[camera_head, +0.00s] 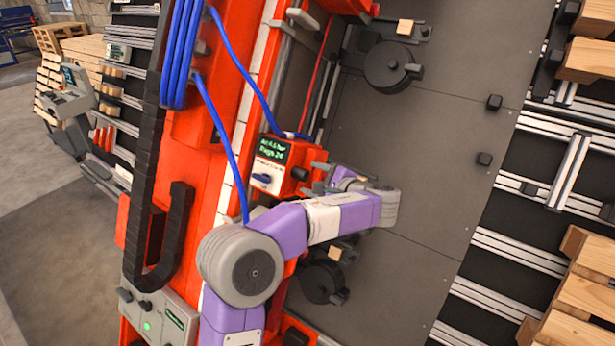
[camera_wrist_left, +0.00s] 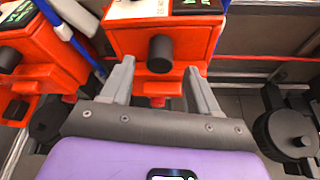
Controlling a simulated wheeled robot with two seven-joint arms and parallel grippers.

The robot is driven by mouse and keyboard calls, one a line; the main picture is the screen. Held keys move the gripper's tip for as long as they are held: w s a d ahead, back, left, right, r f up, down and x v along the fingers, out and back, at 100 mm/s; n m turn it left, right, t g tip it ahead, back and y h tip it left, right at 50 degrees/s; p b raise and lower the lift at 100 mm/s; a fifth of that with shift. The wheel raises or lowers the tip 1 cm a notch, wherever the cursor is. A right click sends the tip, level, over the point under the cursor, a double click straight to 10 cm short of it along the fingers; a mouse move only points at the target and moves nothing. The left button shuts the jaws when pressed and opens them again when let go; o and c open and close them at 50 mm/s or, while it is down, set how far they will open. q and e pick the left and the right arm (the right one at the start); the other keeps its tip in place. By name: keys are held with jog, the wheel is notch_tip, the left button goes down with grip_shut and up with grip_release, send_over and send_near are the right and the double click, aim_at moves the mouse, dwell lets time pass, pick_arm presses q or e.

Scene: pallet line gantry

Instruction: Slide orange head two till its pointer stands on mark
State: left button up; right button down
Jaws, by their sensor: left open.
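An orange-red head (camera_head: 306,154) with a small lit display and a black knob (camera_head: 299,174) sits on the red beam in the head view. In the wrist view the same kind of head (camera_wrist_left: 188,42) is straight ahead, its black knob (camera_wrist_left: 160,53) between my fingers. My left gripper (camera_wrist_left: 162,78) is open, one finger on each side below the knob, holding nothing. In the head view the left gripper (camera_head: 322,182) is beside the head, partly hidden by my purple arm. I cannot make out the pointer or the mark, nor which head is two. My right gripper is out of view.
A second orange head (camera_wrist_left: 38,55) stands at the left in the wrist view. Blue hoses (camera_head: 228,125) hang over the beam (camera_head: 200,125). A black round fixture (camera_head: 388,66) is on the grey panel (camera_head: 440,120). Wooden pallets (camera_head: 580,300) are at the right.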

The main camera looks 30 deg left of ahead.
aim_at(306, 176)
pick_arm(q)
jog(key=shift+x, duration=1.55)
jog(key=shift+c, duration=0.4)
grip_shut()
